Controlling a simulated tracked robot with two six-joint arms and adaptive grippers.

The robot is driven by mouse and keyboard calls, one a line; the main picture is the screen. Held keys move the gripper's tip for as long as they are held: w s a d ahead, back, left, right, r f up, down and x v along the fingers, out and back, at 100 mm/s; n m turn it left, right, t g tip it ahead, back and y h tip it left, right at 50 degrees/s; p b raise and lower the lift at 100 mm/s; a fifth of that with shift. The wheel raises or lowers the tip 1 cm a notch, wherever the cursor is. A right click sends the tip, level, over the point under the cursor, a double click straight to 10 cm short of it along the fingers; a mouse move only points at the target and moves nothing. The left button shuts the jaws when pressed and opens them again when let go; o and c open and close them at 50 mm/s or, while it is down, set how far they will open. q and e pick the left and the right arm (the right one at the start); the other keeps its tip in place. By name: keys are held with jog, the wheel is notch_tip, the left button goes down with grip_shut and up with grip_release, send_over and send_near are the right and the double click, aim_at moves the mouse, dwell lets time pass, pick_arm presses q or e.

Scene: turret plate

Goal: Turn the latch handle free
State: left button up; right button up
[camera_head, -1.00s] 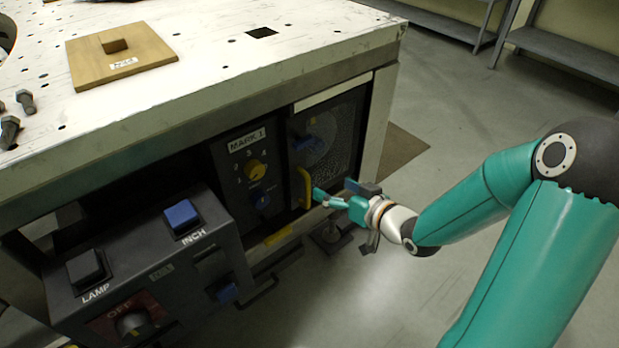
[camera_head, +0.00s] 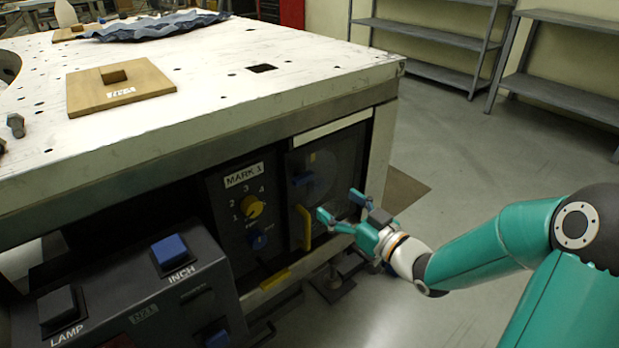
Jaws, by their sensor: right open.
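A dark door panel with a round mesh window (camera_head: 338,160) sits in the front of the bench, at its right end. The depth gap is hard to judge. My left gripper is not in view.
A grey control box (camera_head: 130,275) with INCH and LAMP buttons juts out at lower left. The benchtop (camera_head: 215,110) overhangs the door.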

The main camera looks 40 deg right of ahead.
aim_at(305, 181)
jog(key=w, duration=1)
jog(key=shift+w+a+f+b, duration=0.1)
jog(key=shift+w+a+b, duration=0.2)
jog(key=shift+a, duration=0.1)
jog(key=shift+s, duration=0.1)
